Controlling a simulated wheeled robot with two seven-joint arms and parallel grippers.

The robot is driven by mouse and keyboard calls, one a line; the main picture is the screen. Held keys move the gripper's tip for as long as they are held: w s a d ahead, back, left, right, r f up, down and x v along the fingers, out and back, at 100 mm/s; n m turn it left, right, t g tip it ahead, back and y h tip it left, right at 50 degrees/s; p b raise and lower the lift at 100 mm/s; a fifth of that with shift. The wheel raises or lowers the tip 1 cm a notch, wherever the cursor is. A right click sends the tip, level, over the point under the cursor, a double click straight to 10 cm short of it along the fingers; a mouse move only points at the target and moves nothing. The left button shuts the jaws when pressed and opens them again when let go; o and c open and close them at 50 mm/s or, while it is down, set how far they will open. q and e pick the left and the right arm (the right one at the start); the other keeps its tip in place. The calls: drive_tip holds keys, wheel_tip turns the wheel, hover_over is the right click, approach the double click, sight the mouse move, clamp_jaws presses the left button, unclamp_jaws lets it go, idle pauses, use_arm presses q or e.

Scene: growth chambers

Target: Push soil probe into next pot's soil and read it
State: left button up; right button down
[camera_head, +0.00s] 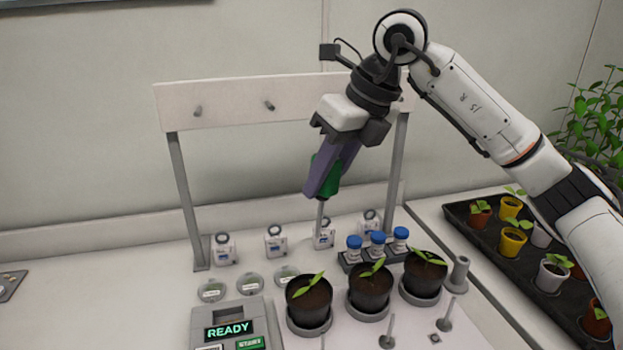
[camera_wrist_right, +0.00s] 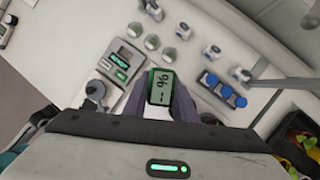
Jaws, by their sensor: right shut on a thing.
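My right gripper (camera_head: 324,182) is shut on the green soil probe (camera_head: 328,170), high above the bench. The probe's thin metal rod points down, its lower end in front of a small white labelled container, clear of any pot. In the right wrist view the probe's display (camera_wrist_right: 160,87) sits between the fingers, showing sideways characters like a percent sign and a dash. Three black pots with seedlings stand on grey saucers: left pot (camera_head: 309,305), middle pot (camera_head: 370,293), right pot (camera_head: 424,278). The probe is behind and above them. My left gripper is not seen.
A grey device (camera_head: 237,325) reading READY, with a START button, stands left of the pots. Blue-capped vials (camera_head: 377,243) stand close behind them. A pegged rail (camera_head: 235,105) rises at the back. A dark tray (camera_head: 474,240) of coloured pots lies right. Short upright pegs stand in front.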

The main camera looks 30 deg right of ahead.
drive_tip(key=s+d+f+h+b, duration=0.1)
drive_tip(key=s+d+f+b, duration=0.2)
drive_tip(key=d+f+b, duration=0.2)
drive_tip(key=d+f, duration=0.3)
drive_tip(key=f, duration=0.2)
drive_tip(key=shift+d+f+n, duration=0.3)
drive_tip(key=shift+f, duration=0.1)
drive_tip(key=shift+s, duration=0.1)
idle(1.1)
drive_tip(key=shift+f, duration=0.15)
idle(0.3)
drive_tip(key=shift+f+b, duration=1.85)
drive_tip(key=shift+f, duration=0.35)
drive_tip(key=c, duration=1.4)
unclamp_jaws()
drive_tip(key=shift+o, duration=0.2)
